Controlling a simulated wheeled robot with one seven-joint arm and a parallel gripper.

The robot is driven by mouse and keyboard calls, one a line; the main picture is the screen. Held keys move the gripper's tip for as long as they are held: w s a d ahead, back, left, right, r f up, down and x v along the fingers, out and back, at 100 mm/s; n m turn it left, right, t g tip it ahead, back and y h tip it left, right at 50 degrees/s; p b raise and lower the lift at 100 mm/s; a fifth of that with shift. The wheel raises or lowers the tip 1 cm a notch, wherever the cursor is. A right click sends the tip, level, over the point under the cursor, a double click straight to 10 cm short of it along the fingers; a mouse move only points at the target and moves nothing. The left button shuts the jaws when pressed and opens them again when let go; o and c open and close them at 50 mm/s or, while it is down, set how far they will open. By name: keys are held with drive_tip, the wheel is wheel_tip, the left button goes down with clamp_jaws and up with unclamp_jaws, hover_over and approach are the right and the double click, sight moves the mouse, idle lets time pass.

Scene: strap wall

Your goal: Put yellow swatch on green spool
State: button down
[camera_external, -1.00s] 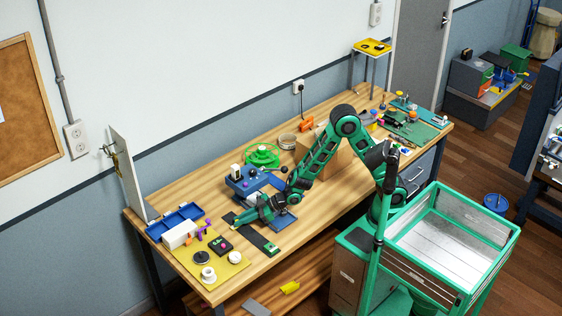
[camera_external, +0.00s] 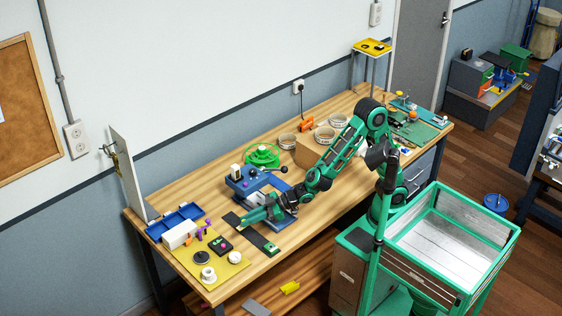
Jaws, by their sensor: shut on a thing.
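The green spool (camera_external: 262,155) stands upright on the wooden table behind the blue device, with a wide round green base. My gripper (camera_external: 246,216) is low over the far end of a dark strip (camera_external: 262,241) on the table, its fingers pointing left. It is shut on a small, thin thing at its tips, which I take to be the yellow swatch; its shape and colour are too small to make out. My gripper is apart from the green spool, in front of it and slightly left.
A blue device (camera_external: 245,182) with a black-knobbed lever stands between my gripper and the spool. A yellow mat (camera_external: 222,270) with several small items and a blue tray (camera_external: 176,220) lie left. A cardboard box (camera_external: 311,152) stands right of the spool.

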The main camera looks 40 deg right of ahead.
drive_tip(key=shift+s+a+r, duration=0.1)
drive_tip(key=shift+s+r, duration=0.15)
drive_tip(key=shift+s, duration=0.05)
wheel_tip(320, 180, up, 14)
drive_tip(key=m+t+h, duration=0.5)
drive_tip(key=m+h, duration=0.3)
drive_tip(key=m, duration=0.1)
hover_over(265, 149)
wheel_tip(265, 149, down, 12)
drive_tip(key=shift+a+f, duration=0.1)
drive_tip(key=shift+f, duration=2)
drive_tip(key=shift+f, duration=0.1)
